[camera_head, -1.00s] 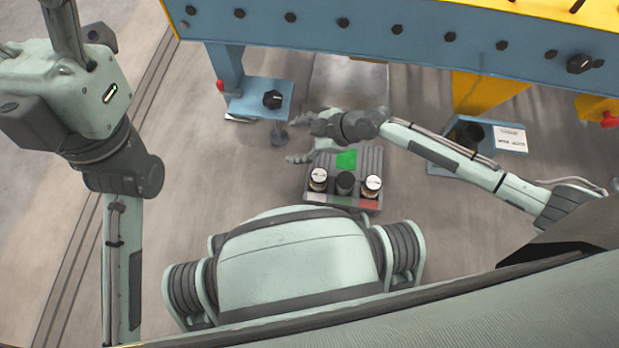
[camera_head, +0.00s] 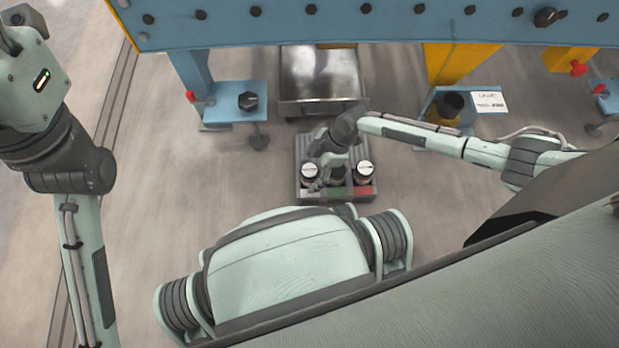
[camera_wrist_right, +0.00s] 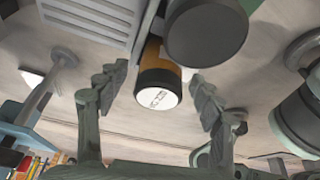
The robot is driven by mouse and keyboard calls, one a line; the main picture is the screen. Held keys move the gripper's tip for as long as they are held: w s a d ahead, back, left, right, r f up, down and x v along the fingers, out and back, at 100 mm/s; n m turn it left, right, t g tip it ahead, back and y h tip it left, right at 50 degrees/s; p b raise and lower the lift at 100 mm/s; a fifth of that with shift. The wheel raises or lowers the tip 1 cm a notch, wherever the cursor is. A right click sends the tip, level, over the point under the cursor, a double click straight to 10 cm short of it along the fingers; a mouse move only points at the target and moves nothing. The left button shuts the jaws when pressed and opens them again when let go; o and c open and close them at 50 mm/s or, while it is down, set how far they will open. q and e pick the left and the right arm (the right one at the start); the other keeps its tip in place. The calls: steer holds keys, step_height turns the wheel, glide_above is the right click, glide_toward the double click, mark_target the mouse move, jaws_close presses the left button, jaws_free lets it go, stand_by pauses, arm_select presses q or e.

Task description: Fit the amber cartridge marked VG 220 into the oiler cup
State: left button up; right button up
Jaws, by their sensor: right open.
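A dark tray (camera_head: 307,145) on the floor holds two white-topped cartridges, one at left (camera_head: 309,173) and one at right (camera_head: 365,171). My right gripper (camera_head: 327,180) is over the tray, partly hiding it and the dark round thing between the cartridges. In the right wrist view, an amber cartridge (camera_wrist_right: 153,55) with a black cap and white top shows beyond my open right fingers (camera_wrist_right: 158,90). Its lettering is too small to read surely. A dark cup (camera_head: 450,105) on a blue bracket, perhaps the oiler cup, stands right. My left gripper is out of view.
A blue beam (camera_head: 340,22) with black bolts crosses the top. An empty metal pan (camera_head: 320,77) lies behind the dark tray. A blue foot with a black knob (camera_head: 248,101) is at left. A white sign (camera_head: 490,102) is beside the cup. Floor left of the tray is clear.

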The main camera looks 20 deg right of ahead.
steer(key=shift+w+a+f, duration=0.1)
steer(key=shift+a+f, duration=0.1)
steer(key=shift+f, duration=0.25)
steer(key=c, duration=1.4)
steer(key=shift+r, duration=0.1)
